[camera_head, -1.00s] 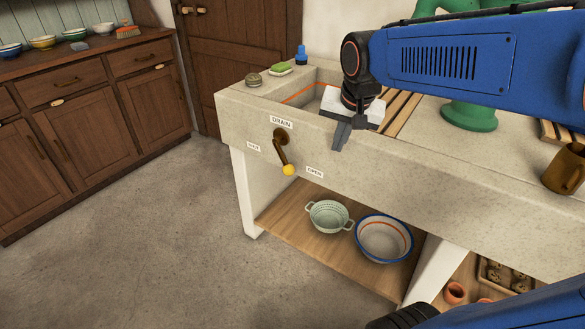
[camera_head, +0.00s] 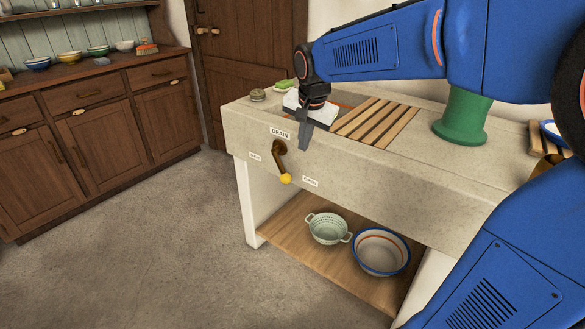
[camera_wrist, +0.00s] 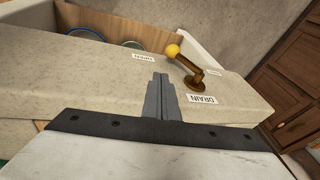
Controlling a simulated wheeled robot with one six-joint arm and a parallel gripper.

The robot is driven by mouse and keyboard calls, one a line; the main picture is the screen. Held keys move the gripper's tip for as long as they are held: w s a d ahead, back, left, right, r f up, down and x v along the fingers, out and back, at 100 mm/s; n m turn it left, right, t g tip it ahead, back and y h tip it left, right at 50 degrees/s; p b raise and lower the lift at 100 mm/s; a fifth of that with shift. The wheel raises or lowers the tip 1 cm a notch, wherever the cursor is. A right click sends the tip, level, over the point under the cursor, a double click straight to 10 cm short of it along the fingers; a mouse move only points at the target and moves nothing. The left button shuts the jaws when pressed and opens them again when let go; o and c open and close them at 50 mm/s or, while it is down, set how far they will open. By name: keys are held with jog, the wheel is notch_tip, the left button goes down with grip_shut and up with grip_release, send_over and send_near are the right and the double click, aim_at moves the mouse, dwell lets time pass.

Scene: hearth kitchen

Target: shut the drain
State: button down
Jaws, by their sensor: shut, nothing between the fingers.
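The drain lever (camera_head: 282,162) is on the front face of the stone sink. It is a brown crank with a yellow knob (camera_head: 286,179) at its lower end. The "DRAIN" label (camera_head: 280,133) is above it, "SHUT" (camera_head: 256,156) to its left and "OPEN" (camera_head: 310,182) to its right. The knob hangs down and slightly right, nearer "OPEN". In the wrist view the lever (camera_wrist: 188,68) stands just right of my fingertips. My gripper (camera_head: 304,145) is shut and empty, pointing down before the sink's front edge, right of and above the lever, apart from it.
The stone sink (camera_head: 400,175) has a wooden drainboard (camera_head: 374,122) on top. A colander (camera_head: 328,228) and a blue-rimmed bowl (camera_head: 381,252) sit on the wooden shelf below. A wooden cabinet (camera_head: 110,140) stands at the left. The floor (camera_head: 150,250) before the sink is clear.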

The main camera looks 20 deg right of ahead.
jog(key=x, duration=0.7)
jog(key=a+x, duration=0.1)
jog(key=x, duration=0.3)
jog(key=shift+w+f, duration=0.2)
jog(key=shift+f, duration=0.05)
jog(key=shift+w+a+f, duration=0.45)
jog(key=shift+a+f, duration=0.15)
jog(key=shift+f, duration=0.15)
